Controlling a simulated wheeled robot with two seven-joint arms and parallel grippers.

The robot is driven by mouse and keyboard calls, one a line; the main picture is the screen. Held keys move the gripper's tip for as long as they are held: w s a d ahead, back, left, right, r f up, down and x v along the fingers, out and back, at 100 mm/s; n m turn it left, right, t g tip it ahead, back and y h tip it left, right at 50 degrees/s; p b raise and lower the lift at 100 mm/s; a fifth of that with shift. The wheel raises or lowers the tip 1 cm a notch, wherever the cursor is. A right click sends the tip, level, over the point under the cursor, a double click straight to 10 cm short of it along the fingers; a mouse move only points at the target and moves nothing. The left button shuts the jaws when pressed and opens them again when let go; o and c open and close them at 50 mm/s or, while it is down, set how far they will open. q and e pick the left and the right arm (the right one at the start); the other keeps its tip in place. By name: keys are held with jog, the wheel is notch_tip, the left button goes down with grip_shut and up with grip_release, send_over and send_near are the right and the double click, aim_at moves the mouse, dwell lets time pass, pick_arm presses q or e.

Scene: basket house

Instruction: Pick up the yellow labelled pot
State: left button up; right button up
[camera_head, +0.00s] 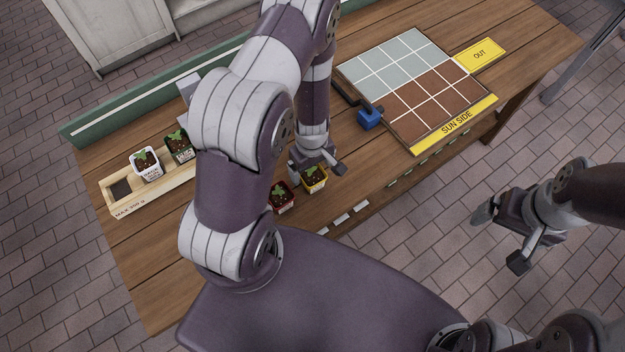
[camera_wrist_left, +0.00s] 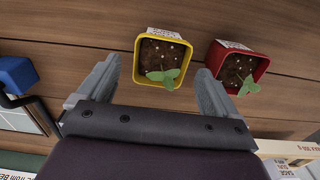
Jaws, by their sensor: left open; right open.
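The yellow labelled pot (camera_head: 314,183) stands on the wooden table near its front edge, with soil and a green seedling inside. It also shows in the left wrist view (camera_wrist_left: 140,72), upright, with a white label on its far rim. My left gripper (camera_head: 318,170) is open above it; in the left wrist view the pot lies between and just beyond the two fingertips (camera_wrist_left: 158,82). I cannot tell whether a finger touches it. My right gripper (camera_head: 500,236) is open and empty, off the table at the right.
A red pot (camera_wrist_left: 238,68) stands close beside the yellow one, near my left gripper's finger. A wooden tray (camera_head: 127,208) holds a white pot (camera_head: 146,165) and a green pot (camera_head: 179,149).

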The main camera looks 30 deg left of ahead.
aim_at(313, 173)
pick_arm(q)
jog(key=f, duration=0.3)
jog(key=shift+s+d+f, duration=0.1)
jog(key=shift+d+f, duration=0.1)
jog(key=c, duration=1.2)
